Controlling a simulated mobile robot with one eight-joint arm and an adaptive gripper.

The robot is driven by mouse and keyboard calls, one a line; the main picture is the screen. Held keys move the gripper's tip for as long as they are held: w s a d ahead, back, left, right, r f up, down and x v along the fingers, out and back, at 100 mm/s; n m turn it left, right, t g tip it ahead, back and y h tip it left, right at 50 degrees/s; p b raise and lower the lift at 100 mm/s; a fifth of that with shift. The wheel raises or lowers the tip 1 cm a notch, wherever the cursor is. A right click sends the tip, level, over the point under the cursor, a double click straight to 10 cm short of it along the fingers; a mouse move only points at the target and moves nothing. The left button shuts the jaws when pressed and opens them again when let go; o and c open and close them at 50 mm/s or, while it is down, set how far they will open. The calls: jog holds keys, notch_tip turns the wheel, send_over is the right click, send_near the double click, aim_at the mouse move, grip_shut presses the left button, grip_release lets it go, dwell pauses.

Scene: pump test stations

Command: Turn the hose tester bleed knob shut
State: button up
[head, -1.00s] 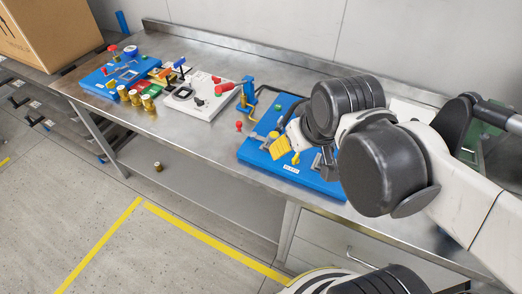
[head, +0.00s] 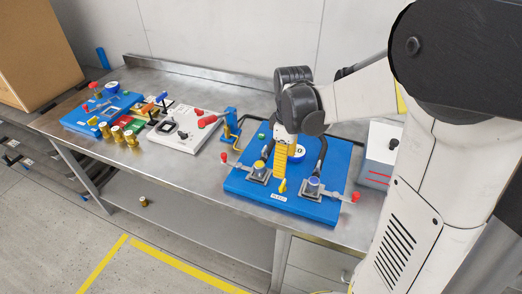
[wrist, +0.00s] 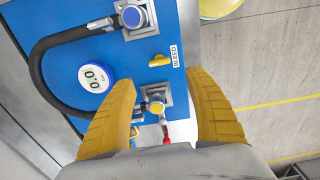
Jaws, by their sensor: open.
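The hose tester is a blue board (head: 240,186) with a round gauge (wrist: 96,78) reading 0.0 and a black hose (wrist: 40,73) between two metal couplings. The bleed knob (head: 282,186) is a small yellow lever near the board's front edge, by the BLEED label (head: 279,197). In the wrist view the knob (wrist: 158,60) lies crosswise, one end towards the label. My gripper (head: 280,160) is pointed down over the board, behind the knob in the head view. Its yellow fingers (wrist: 160,78) are open and apart. The knob shows just beyond the fingertips, not between them.
A blue-topped coupling (head: 313,184) and a yellow-topped coupling (head: 259,168) flank the knob, with red-ended handles outwards. A grey box (head: 380,155) stands right of the board. A blue hand pump (head: 231,122) and a white board (head: 180,135) stand left.

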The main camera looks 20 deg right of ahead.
aim_at(283, 183)
notch_tip(283, 183, down, 11)
jog(key=b, duration=0.4)
jog(key=shift+d, duration=0.1)
jog(key=c, duration=1.2)
